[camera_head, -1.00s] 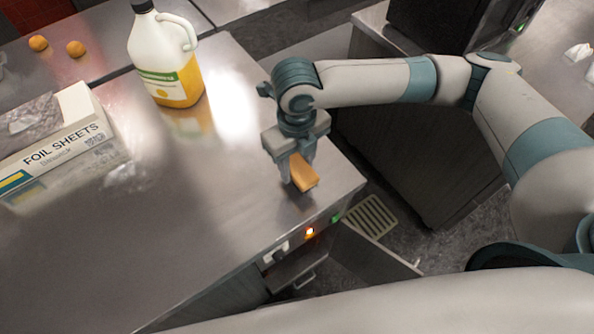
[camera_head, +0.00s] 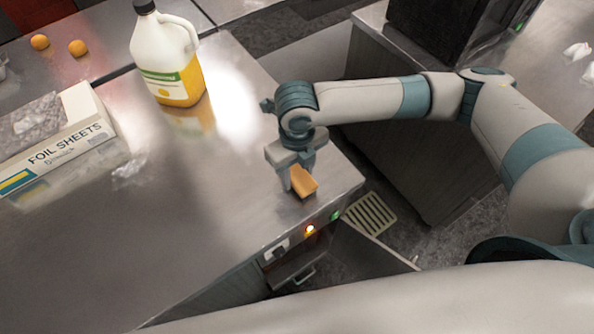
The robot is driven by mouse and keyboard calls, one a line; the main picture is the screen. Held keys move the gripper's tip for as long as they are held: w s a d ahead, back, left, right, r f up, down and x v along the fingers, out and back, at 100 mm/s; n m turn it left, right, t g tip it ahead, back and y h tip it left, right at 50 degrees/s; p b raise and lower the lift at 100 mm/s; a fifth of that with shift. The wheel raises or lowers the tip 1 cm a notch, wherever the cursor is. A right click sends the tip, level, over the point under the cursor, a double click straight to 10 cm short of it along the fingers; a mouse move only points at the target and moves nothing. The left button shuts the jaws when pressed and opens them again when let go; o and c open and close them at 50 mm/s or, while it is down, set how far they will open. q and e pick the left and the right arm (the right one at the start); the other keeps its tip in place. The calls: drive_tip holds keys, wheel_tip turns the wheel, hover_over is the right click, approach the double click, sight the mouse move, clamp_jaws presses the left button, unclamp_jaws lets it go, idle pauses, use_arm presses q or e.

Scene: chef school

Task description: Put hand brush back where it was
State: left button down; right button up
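The hand brush (camera_head: 303,183) shows as a small orange-tan block at the right end of the steel counter (camera_head: 150,240), near its corner. My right gripper (camera_head: 300,179) is right above it, pointing down, with its fingers at the brush's sides. The fingers look closed on the brush, though the far finger is mostly hidden. The brush is at or just above the counter top; I cannot tell whether it touches. Its bristles are hidden. My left gripper is not in view.
A jug (camera_head: 167,60) with yellow liquid stands at the back of the counter. A foil sheets box (camera_head: 65,150) lies at left. Two orange fruits (camera_head: 77,47) sit farther back. An open drawer or door (camera_head: 350,250) juts out below the counter edge. The counter's middle is clear.

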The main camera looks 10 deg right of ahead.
sight(297, 173)
drive_tip(key=shift+o, duration=1.4)
drive_tip(key=shift+r, duration=0.1)
drive_tip(key=shift+r+b, duration=0.3)
drive_tip(key=shift+r, duration=0.55)
wheel_tip(297, 173, up, 10)
drive_tip(key=b, duration=0.2)
drive_tip(key=shift+r, duration=0.2)
